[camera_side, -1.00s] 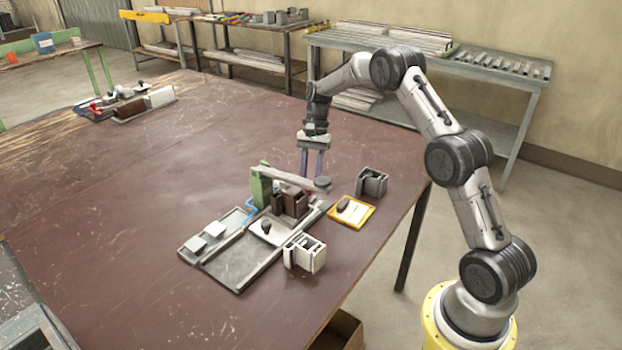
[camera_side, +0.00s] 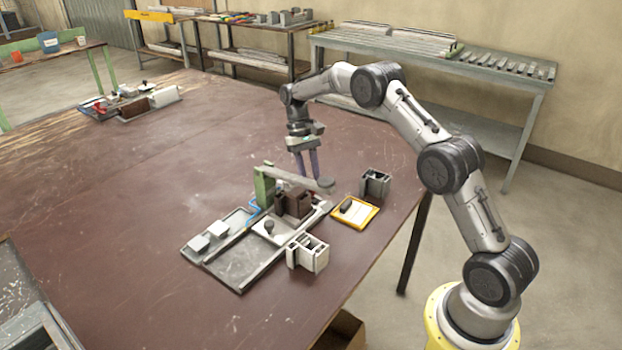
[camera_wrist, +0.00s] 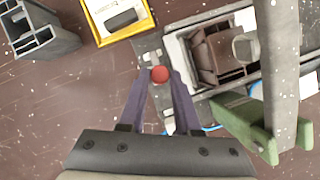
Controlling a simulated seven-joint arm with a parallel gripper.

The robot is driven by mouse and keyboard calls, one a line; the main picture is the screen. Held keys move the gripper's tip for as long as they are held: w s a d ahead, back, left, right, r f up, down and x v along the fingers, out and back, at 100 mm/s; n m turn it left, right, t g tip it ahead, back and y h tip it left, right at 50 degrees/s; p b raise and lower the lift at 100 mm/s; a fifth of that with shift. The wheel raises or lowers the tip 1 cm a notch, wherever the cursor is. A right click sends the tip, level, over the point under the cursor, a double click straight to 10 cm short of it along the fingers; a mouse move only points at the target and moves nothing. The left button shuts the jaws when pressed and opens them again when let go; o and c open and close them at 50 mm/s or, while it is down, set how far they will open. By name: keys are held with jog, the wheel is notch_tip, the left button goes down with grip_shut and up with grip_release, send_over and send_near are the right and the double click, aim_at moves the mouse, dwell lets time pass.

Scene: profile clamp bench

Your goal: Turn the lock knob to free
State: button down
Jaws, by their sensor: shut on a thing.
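The lock knob, a red round knob (camera_wrist: 160,74), sits on a grey strip beside the clamp fixture in the wrist view. My gripper (camera_wrist: 160,84) is shut on it, with one purple finger on each side. In the side view my gripper (camera_side: 308,174) reaches down behind the clamp's grey arm (camera_side: 295,177), which hides the knob and fingertips. The clamp has a green upright (camera_side: 264,188), also in the wrist view (camera_wrist: 245,122). A brown block (camera_side: 295,203) sits under the clamp arm; it also shows in the wrist view (camera_wrist: 207,55).
The fixture stands on a grey tray (camera_side: 238,268). A white profile piece (camera_side: 308,254), a dark grey profile block (camera_side: 375,184) and a yellow-framed card (camera_side: 355,212) lie close by. Other parts (camera_side: 130,102) lie at the far left. The table between is clear.

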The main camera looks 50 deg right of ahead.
jog(key=shift+r+n, duration=0.1)
jog(key=shift+n, duration=0.2)
dwell(0.4)
jog(key=c, duration=0.6)
grip_release()
jog(key=shift+w, duration=0.1)
jog(key=v, duration=0.7)
jog(key=shift+r, duration=0.2)
jog(key=shift+a, duration=0.1)
